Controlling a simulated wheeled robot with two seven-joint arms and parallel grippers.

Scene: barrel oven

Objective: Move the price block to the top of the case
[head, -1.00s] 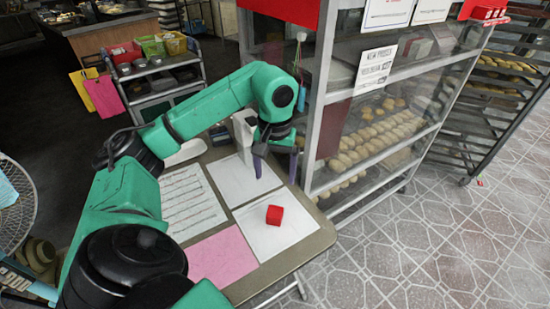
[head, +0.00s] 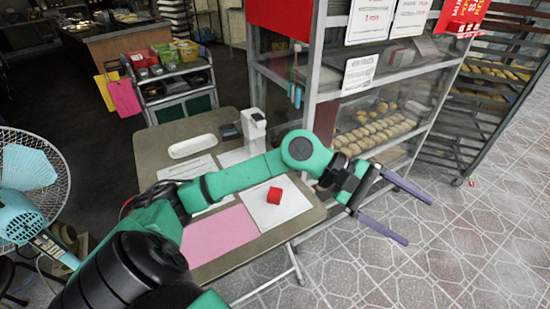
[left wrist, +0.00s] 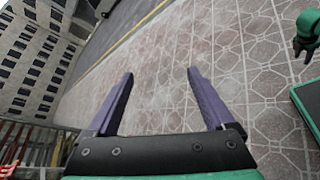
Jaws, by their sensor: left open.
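A green and black arm part (left wrist: 306,35), seemingly my right, shows at that view's edge.
A white dish (head: 193,146), a white device (head: 254,127) and a pink sheet (head: 220,238) are on the table. A fan (head: 30,185) stands left. A bread rack (head: 495,95) stands right of the case. The tiled floor in front is clear.

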